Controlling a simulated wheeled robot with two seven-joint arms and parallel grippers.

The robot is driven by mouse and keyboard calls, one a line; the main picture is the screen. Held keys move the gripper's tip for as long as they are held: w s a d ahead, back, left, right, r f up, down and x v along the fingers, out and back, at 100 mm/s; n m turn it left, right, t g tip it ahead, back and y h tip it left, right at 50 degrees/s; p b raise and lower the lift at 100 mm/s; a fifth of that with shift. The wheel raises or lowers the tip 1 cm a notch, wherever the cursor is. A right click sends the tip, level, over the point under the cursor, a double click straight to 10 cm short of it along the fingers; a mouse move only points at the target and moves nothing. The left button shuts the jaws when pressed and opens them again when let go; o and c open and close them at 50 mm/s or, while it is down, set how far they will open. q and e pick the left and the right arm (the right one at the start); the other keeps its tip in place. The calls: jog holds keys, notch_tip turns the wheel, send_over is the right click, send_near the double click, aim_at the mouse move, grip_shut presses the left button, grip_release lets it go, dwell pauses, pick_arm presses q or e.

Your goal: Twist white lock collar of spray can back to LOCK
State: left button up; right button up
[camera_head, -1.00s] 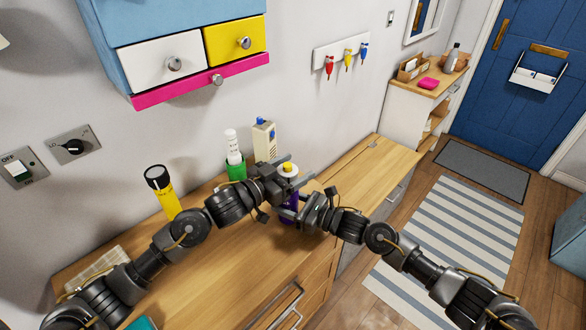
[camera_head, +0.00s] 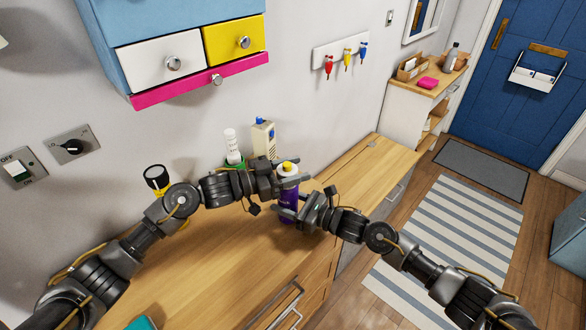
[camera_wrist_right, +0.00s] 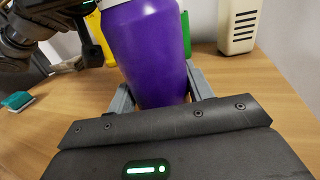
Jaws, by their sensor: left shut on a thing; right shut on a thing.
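My left gripper (camera_head: 287,172) is shut on the collar, coming in from the left. My right gripper (camera_head: 290,211) is shut on the can's purple body from the lower right. Markings on the collar are too small to read.
A green cup (camera_head: 234,163) with a white bottle and a beige container (camera_head: 263,140) stand behind the left gripper. A yellow-and-black torch (camera_head: 156,178) stands further left, partly behind my left arm. The counter (camera_head: 356,177) is clear to the right.

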pick_arm(q)
jog(key=shift+m+g+h, duration=0.3)
jog(key=shift+m+g, duration=0.1)
jog(key=shift+g, duration=0.3)
jog(key=shift+s, duration=0.1)
jog(key=o, duration=1)
jog(key=v, duration=1.2)
